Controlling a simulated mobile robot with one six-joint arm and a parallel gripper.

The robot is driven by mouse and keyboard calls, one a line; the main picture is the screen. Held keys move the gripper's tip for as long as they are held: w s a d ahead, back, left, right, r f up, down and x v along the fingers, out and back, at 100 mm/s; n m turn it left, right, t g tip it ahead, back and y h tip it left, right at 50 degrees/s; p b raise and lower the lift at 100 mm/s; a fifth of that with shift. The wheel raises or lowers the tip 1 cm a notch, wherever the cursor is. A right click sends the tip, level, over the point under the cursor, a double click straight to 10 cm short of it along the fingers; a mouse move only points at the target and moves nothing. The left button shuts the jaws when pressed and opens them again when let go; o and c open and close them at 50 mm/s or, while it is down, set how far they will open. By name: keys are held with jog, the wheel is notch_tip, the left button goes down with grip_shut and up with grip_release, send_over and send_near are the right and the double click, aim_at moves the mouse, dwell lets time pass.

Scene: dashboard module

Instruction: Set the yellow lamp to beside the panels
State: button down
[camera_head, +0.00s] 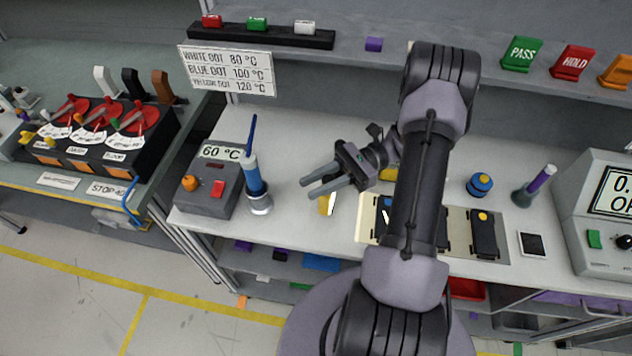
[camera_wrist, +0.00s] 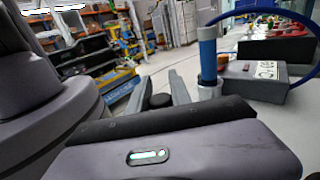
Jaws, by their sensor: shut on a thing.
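My gripper (camera_head: 309,187) is over the bench, left of the panels, its fingers pointing left. It is shut on what appears to be the yellow lamp (camera_head: 327,204), whose yellow and white part shows just below the fingers. In the wrist view a dark round top (camera_wrist: 161,101) sits between the fingers (camera_wrist: 160,95). I cannot tell whether the lamp touches the bench. The dark panels (camera_head: 484,232) lie on a beige base (camera_head: 366,222), partly hidden by my arm. Another yellow thing (camera_head: 389,173) shows behind my arm; most of it is hidden.
A blue soldering iron stands upright in its holder (camera_head: 260,203) left of my gripper, beside a grey 60 °C station (camera_head: 208,190). A shelf (camera_head: 360,62) runs along the back.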

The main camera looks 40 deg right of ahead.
jog(key=c, duration=1.2)
grip_release()
jog(key=shift+d, duration=0.1)
jog(key=s+d+p, duration=0.1)
jog(key=d+p, duration=0.1)
jog(key=d, duration=0.9)
jog(key=shift+s+d, duration=0.15)
jog(key=shift+d, duration=0.2)
